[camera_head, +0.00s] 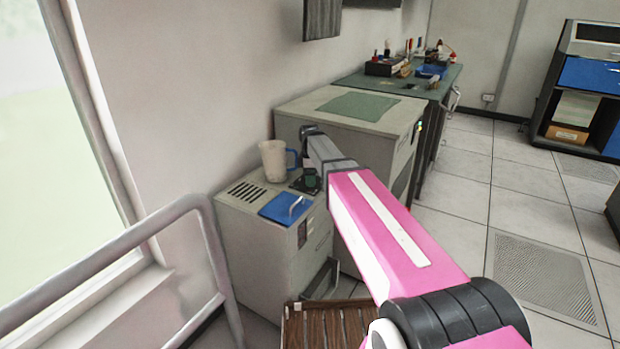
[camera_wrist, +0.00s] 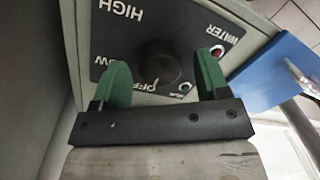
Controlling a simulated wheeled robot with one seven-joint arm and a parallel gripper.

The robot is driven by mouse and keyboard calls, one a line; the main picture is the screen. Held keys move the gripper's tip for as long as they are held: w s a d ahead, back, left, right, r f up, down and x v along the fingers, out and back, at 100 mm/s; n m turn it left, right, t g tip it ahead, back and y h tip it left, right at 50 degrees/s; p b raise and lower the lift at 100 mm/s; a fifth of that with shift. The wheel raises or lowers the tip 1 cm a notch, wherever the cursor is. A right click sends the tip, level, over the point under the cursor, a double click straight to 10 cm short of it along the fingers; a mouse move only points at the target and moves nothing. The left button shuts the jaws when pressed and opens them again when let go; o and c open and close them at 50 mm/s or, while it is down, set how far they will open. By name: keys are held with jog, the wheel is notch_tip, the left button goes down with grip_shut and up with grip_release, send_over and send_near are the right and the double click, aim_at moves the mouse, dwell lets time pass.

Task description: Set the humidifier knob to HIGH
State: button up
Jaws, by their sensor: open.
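The humidifier (camera_head: 255,238) is a pale cabinet against the wall in the head view. Its dark control panel shows in the wrist view (camera_wrist: 195,35), with HIGH at the upper left, LOW at the left, OFF below and WATER at the right. The round black knob (camera_wrist: 155,68) is on this panel, and its pointer mark cannot be made out. My gripper (camera_wrist: 162,62) is open, with one green finger on each side of the knob in the picture. Whether the fingers touch it is unclear. In the head view my gripper (camera_head: 308,181) is over the cabinet's back right, hiding the knob.
A blue lid (camera_head: 285,208) with a handle lies on the cabinet top, also right of the panel in the wrist view (camera_wrist: 270,75). A white jug (camera_head: 273,160) with a blue handle stands behind it. A taller cabinet (camera_head: 345,105) adjoins. A metal railing (camera_head: 120,250) is at left.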

jog(key=c, duration=0.9)
